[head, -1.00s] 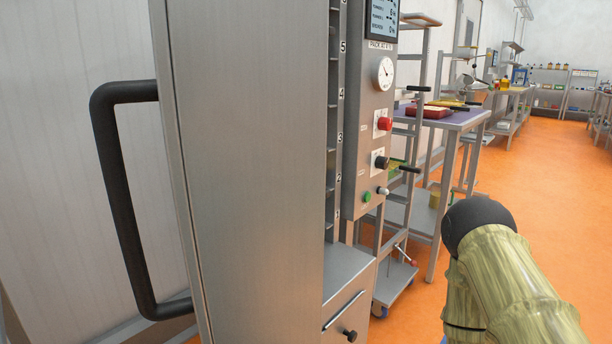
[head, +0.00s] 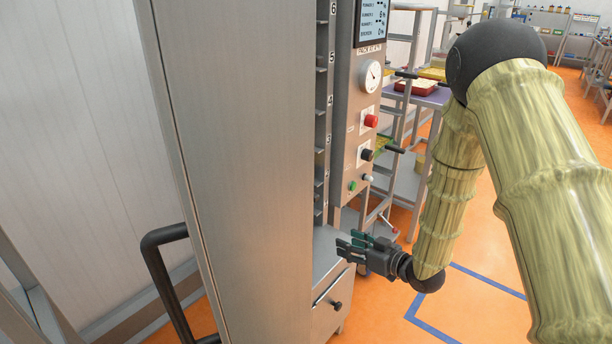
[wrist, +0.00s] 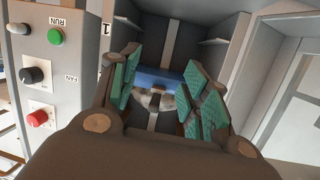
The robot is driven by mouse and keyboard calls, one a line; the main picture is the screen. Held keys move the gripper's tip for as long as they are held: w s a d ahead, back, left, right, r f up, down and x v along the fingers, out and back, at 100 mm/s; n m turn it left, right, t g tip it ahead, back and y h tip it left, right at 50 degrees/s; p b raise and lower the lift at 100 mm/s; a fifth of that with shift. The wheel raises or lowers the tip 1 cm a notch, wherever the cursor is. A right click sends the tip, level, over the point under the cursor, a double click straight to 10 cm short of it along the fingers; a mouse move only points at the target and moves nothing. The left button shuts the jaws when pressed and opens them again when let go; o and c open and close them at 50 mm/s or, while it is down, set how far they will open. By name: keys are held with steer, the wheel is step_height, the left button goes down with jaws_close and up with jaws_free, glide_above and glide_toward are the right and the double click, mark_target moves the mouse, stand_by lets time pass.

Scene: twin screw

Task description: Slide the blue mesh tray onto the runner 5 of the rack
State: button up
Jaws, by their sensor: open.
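The rack (head: 321,150) is a tall steel cabinet with numbered runners along its right post; the number 5 shows near the top. Its wide steel side panel hides most of the inside. My gripper (head: 352,243) is open, with green-padded fingers pointing left at the low opening, above the ledge. In the wrist view my gripper (wrist: 160,66) straddles the view of a blue piece (wrist: 158,78) with a grey rounded part below it, inside the cabinet. It may be the blue mesh tray; mesh does not show, and I cannot tell whether the fingers touch it.
A control panel (head: 362,125) with a gauge, red knob and green button stands right of the runners. A black door handle (head: 165,270) juts out at left. A shelf cart (head: 400,150) with trays stands behind. Orange floor is free at right.

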step_height(320, 180, up, 11)
steer(key=w+a+n+y+p, duration=0.2)
steer(key=y+p, duration=0.1)
steer(key=shift+g, duration=0.3)
steer(key=b+x, duration=0.2)
steer(key=x, duration=1.2)
steer(key=shift+w+f+b, duration=0.1)
steer(key=shift+b, duration=0.2)
steer(key=c, duration=0.7)
jaws_close()
